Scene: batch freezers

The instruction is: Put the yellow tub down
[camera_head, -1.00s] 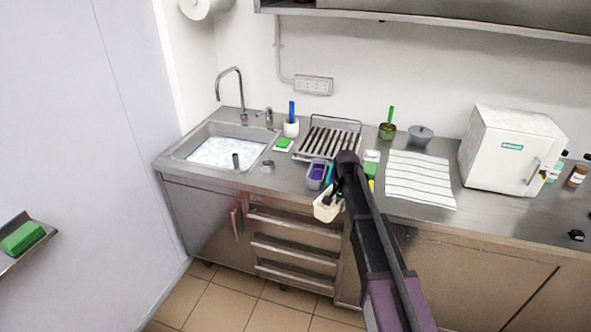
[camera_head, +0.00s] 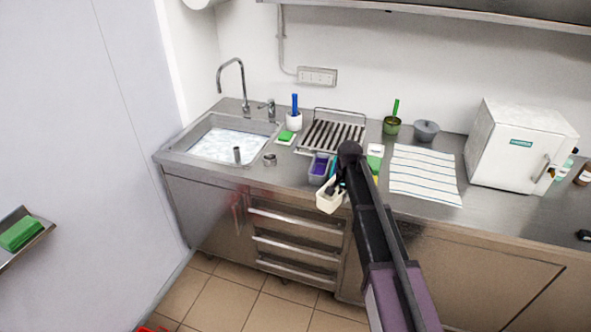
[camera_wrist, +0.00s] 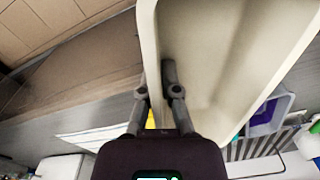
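The pale cream-yellow tub (camera_head: 328,201) hangs in my gripper in front of the counter's front edge in the head view. In the wrist view the tub (camera_wrist: 228,50) is large and close, with its open inside showing. My gripper (camera_wrist: 158,85) is shut on the tub's wall, with one finger inside and one outside. The tub looks empty where its inside shows. In the head view my arm partly hides my gripper (camera_head: 340,184) and the counter behind it.
The steel counter (camera_head: 290,172) holds a grey bin with purple inside (camera_head: 319,168), a drying rack (camera_head: 331,134), a striped cloth (camera_head: 424,176) and a white box appliance (camera_head: 515,145). A sink (camera_head: 185,152) is at left. Bare counter shows around the metal ring (camera_head: 269,159).

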